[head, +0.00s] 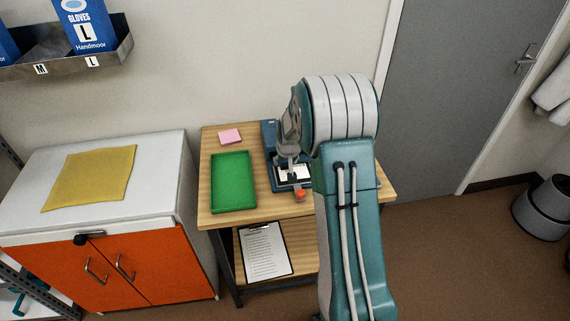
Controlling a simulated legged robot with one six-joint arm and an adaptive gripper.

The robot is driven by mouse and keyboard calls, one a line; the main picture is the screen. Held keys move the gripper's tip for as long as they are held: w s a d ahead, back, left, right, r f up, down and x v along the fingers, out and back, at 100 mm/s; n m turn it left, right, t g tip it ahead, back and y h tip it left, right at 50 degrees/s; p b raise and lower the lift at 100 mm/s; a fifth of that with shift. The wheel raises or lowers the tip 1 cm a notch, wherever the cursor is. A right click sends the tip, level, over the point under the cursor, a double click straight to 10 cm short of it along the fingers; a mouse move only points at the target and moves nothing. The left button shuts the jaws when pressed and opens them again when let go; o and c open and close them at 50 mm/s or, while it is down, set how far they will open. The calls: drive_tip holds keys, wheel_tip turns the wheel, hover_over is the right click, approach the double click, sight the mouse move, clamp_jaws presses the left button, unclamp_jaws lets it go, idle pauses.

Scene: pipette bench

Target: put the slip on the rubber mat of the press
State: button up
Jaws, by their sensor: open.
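The press (270,148) is a blue device on the wooden table, partly hidden by my arm. A white slip (293,173) lies flat low in the press, over a dark area that looks like the rubber mat; how exactly it sits there is too small to tell. My gripper (287,158) is grey and points down over the press, just above or beside the slip. It is open, with its fingertips small and partly hidden. I cannot tell whether the fingers touch the slip.
A green tray (233,208) and a pink pad (230,136) are on the table, left of the press. A red-orange knob (300,195) is at the press's front. A clipboard (264,252) lies on the lower shelf. An orange-doored cabinet (150,272) stands left.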

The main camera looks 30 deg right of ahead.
drive_tip(key=s+a+r+n, duration=0.1)
drive_tip(key=s+a+r, duration=0.4)
drive_tip(key=s+r, duration=0.45)
drive_tip(key=s+a+r+n, duration=0.1)
drive_tip(key=s+a+r, duration=0.55)
drive_tip(key=r, duration=0.55)
drive_tip(key=s+a+r, duration=0.1)
drive_tip(key=s+a, duration=0.1)
drive_tip(key=s, duration=0.6)
drive_tip(key=s+a+r+n+t+y, duration=0.1)
drive_tip(key=s+a, duration=0.2)
drive_tip(key=s, duration=0.6)
drive_tip(key=shift+s+a, duration=0.2)
drive_tip(key=shift+s, duration=0.1)
drive_tip(key=shift+c, duration=0.3)
drive_tip(key=shift+c, duration=0.4)
drive_tip(key=shift+s, duration=0.1)
